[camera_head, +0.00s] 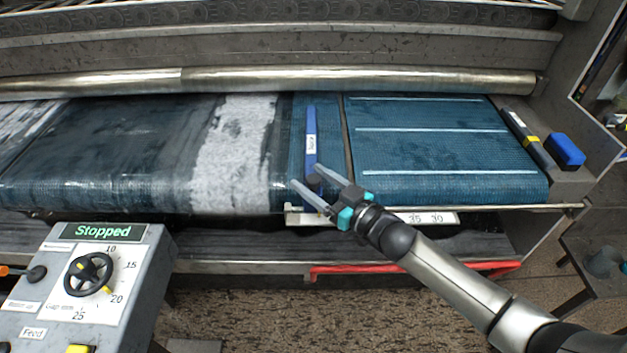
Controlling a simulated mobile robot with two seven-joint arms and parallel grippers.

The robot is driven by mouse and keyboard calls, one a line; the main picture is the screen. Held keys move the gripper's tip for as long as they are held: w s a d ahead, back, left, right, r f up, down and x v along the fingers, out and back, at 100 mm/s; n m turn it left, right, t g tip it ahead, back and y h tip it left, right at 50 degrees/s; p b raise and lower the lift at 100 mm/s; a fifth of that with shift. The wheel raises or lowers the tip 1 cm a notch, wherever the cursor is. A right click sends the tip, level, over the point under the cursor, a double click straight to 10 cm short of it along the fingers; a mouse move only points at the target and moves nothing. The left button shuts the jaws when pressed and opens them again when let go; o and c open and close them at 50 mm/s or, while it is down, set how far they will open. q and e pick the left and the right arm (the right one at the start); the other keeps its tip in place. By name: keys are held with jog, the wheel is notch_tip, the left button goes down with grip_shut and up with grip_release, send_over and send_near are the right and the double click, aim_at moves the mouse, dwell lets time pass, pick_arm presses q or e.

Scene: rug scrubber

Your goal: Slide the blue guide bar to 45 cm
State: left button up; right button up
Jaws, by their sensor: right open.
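The blue guide bar (310,135) stands lengthwise across the blue belt, with a small white label on it. My right gripper (308,177) reaches in from the lower right and is open. Its two fingertips are at the near end of the bar, one to each side in the picture; I cannot tell whether they touch it. A white scale strip (444,218) runs along the front edge, with 35 and 30 readable. My gripper hides part of the scale, so the bar's reading cannot be seen. My left gripper is not in view.
A control box (140,270) at lower left shows "Stopped" and has a black dial (88,275). A wet rug with a white foamy band (235,140) lies left of the bar. A metal roller (350,80) spans the back. A red bar (415,268) runs below the front edge.

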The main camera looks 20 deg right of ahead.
grip_shut()
dwell(0.7)
dwell(0.8)
